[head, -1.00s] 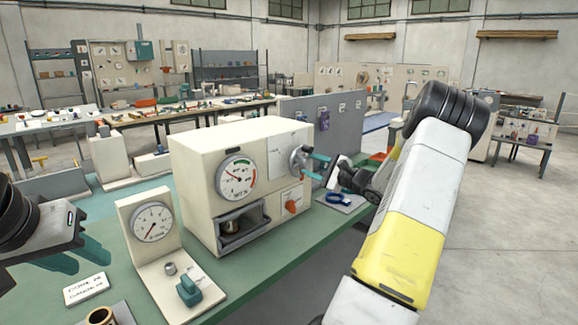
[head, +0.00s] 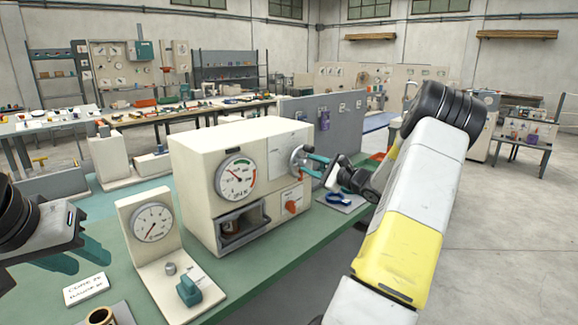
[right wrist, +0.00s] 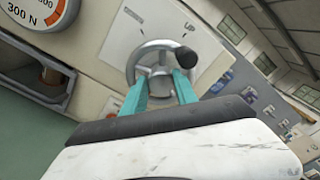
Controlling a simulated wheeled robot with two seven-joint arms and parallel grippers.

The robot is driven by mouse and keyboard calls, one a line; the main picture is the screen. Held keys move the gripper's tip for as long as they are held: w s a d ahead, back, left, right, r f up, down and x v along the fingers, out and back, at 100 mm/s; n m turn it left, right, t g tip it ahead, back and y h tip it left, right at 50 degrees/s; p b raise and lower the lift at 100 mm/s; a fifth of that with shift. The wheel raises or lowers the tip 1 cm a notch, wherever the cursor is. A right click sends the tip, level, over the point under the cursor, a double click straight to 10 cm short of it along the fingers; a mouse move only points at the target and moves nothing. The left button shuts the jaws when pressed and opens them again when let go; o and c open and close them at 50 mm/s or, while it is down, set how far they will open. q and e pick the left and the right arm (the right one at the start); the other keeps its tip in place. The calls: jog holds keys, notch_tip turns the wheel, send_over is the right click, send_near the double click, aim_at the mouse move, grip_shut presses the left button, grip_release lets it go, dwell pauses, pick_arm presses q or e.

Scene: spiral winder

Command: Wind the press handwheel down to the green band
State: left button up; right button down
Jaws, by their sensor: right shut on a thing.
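The press is a cream box (head: 205,145) on the green bench. Its round gauge (head: 236,177) carries a green band at the upper right and a red part beside it. The dark needle points to the upper left, off the green band. My left gripper (head: 80,258) hangs open and empty at the lower left.
A smaller dial stand (head: 152,222) is in front of the press, with a white label card (head: 87,289) to its left. An orange knob (head: 291,207) sits below the handwheel. A blue ring-shaped item (head: 338,199) lies on the bench to the right.

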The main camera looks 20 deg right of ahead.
jog(key=shift+m, duration=2.2)
jog(key=shift+d, duration=0.1)
jog(key=c, duration=1.2)
grip_release()
jog(key=shift+c, duration=0.2)
jog(key=shift+s, duration=0.1)
jog(key=v, duration=0.7)
jog(key=shift+s+d, duration=0.15)
jog(key=shift+s, duration=0.15)
